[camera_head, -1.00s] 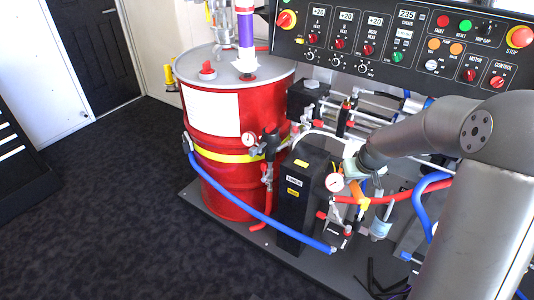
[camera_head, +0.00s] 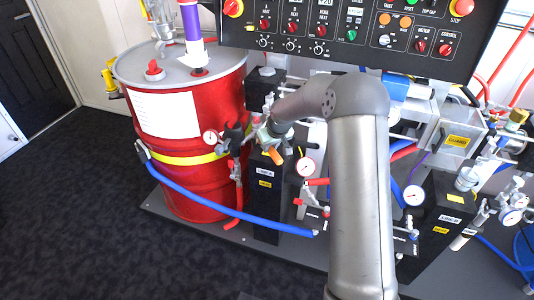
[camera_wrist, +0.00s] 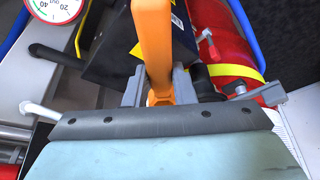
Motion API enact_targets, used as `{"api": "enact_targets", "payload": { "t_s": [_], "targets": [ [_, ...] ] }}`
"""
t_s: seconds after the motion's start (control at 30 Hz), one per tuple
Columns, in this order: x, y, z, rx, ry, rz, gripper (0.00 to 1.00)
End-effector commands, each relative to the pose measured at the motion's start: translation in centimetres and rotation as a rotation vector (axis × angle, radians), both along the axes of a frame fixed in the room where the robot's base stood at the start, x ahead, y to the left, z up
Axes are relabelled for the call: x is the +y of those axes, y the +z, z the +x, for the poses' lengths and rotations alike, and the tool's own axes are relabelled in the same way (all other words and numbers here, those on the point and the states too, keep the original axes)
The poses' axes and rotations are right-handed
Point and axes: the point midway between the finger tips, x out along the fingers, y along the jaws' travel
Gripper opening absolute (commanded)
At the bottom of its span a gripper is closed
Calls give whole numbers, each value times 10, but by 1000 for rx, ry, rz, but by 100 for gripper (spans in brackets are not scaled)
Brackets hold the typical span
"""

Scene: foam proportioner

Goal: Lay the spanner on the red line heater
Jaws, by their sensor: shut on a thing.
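My gripper (camera_wrist: 158,88) is shut on an orange spanner (camera_wrist: 152,40), which sticks up between the two grey fingers in the wrist view. In the head view my gripper (camera_head: 270,138) is over the top of a black upright box beside the red drum, and a bit of the orange spanner (camera_head: 275,156) shows under it. I take this box, with white and yellow labels, as the red line heater (camera_head: 265,198). In the wrist view the black heater (camera_wrist: 112,55) lies behind the spanner. Whether the spanner touches it I cannot tell.
The red drum (camera_head: 190,120) stands left of the heater. A pressure gauge (camera_head: 306,167) sits close on its right. A blue hose (camera_head: 220,213) runs low in front. A second black box (camera_head: 440,225) stands at the right. The control panel (camera_head: 360,30) is behind.

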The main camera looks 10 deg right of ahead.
Motion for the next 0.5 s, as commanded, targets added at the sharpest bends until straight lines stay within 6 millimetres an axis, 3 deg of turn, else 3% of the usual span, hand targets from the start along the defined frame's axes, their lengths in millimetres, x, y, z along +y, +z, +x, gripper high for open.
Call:
{"api": "enact_targets", "payload": {
  "t_s": [0.33, 0.5],
  "targets": [
    [11, -26, 20, -2, 0, 1, 0],
    [9, -51, 18, -1, 0, 0, 0]
  ]
}}
